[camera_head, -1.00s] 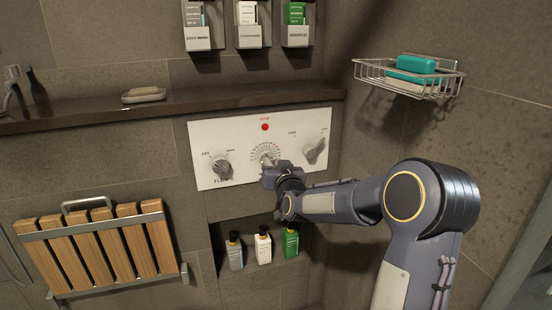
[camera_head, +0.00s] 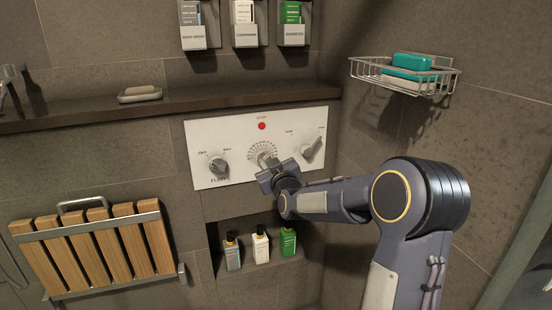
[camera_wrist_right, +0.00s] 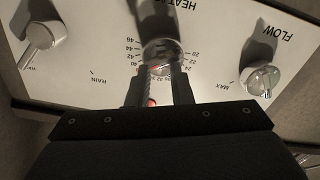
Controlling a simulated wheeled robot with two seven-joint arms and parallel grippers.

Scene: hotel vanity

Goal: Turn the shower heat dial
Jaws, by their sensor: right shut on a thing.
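A white shower panel (camera_head: 212,140) is on the tiled wall. Its heat dial (camera_head: 264,158) sits in the middle inside a ring of scale marks. In the right wrist view the dial (camera_wrist_right: 161,52) is a round, shiny knob with numbers around it, seen upside down. My right gripper (camera_head: 269,166) is at the dial, its two fingers on either side, shut on it. The fingers also show in the right wrist view (camera_wrist_right: 160,78) and hide part of the scale. My left gripper is not in view.
The flow knob (camera_head: 218,166) is left of the dial, another knob (camera_head: 312,148) right. A red button (camera_head: 262,126) is above. Below, a niche holds several bottles (camera_head: 260,245). A shelf (camera_head: 205,98) and wire soap basket (camera_head: 405,84) are above; a folded slatted seat (camera_head: 95,250) is left.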

